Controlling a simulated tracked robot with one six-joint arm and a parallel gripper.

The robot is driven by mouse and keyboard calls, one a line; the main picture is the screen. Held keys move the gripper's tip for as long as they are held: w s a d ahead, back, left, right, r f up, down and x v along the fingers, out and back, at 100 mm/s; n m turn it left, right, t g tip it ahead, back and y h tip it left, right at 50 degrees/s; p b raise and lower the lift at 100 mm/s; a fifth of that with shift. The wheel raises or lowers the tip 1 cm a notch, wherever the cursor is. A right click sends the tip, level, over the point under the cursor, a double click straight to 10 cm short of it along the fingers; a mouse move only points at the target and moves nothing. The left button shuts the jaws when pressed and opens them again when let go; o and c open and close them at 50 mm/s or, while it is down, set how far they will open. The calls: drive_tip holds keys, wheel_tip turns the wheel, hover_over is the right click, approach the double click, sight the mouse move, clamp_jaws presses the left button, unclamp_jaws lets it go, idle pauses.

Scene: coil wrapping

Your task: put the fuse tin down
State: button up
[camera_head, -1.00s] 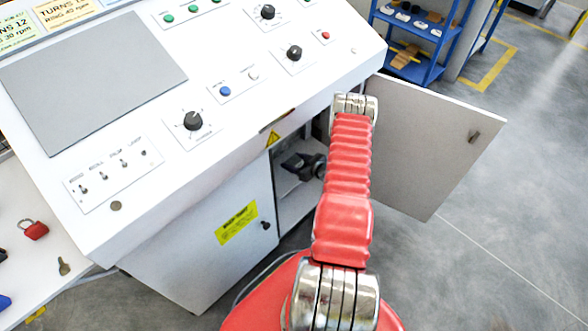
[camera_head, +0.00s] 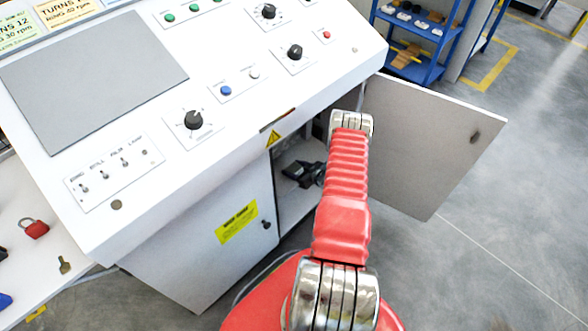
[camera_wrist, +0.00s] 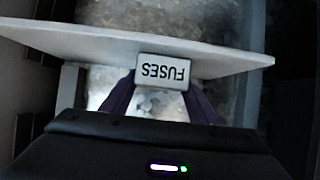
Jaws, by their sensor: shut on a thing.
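The fuse tin (camera_wrist: 163,72) is a small pale box, with the word FUSES upside down in the wrist view. My gripper (camera_wrist: 160,100) is shut on it, with one dark finger on each side. In the head view my dark gripper (camera_head: 303,172) is inside the open cabinet under the control desk. The tin cannot be made out there. A pale shelf board (camera_wrist: 100,45) runs across the wrist view behind the tin. I cannot tell whether the tin touches it.
The cabinet door (camera_head: 430,140) stands open to the right of my arm. A closed door with a yellow label (camera_head: 237,222) is on the left. The desk's front edge overhangs the opening. Side walls flank the gripper closely in the dim wrist view.

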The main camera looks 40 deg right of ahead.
idle(0.3)
drive_tip(key=o, duration=1.1)
drive_tip(key=shift+f, duration=0.1)
drive_tip(key=shift+o, duration=0.2)
